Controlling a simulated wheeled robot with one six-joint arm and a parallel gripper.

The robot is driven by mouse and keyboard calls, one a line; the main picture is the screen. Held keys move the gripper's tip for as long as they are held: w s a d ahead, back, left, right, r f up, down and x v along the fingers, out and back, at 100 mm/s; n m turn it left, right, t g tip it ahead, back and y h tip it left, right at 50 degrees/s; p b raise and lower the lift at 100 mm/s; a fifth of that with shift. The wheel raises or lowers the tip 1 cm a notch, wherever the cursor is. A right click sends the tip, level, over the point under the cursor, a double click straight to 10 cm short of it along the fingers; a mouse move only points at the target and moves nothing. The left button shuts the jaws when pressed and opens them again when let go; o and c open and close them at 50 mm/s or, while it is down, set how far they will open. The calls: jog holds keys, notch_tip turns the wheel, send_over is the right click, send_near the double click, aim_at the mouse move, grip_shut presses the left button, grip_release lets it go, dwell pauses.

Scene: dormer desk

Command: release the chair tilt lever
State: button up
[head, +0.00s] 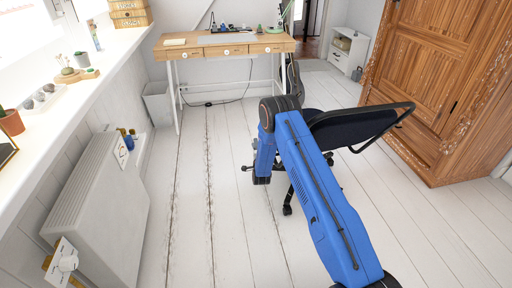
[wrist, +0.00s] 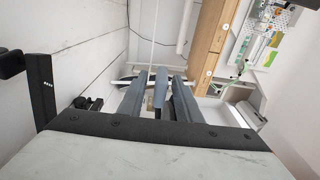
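The office chair (head: 335,130) has a dark seat and back with a black loop frame. It stands mid-floor in the head view, partly behind my blue arm. I cannot pick out its tilt lever for certain; my arm covers much of the chair's underside. My gripper (wrist: 158,82) points away from the wrist camera, with grey-blue finger-like bars running side by side. I cannot tell whether the middle bar is part of the gripper or something between the fingers. In the head view my arm's lower end hangs low beside the chair's left side.
A wooden desk (head: 225,48) with white legs stands behind the chair; it also shows in the wrist view (wrist: 207,45). A wooden wardrobe (head: 440,75) is at the right. A white radiator (head: 100,205) lines the left wall. The floor between radiator and chair is clear.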

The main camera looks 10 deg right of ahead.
grip_shut()
jog(key=shift+m, duration=0.7)
notch_tip(320, 180, up, 5)
jog(key=shift+f, duration=0.1)
jog(key=shift+d+r, duration=0.1)
jog(key=shift+r, duration=0.4)
grip_release()
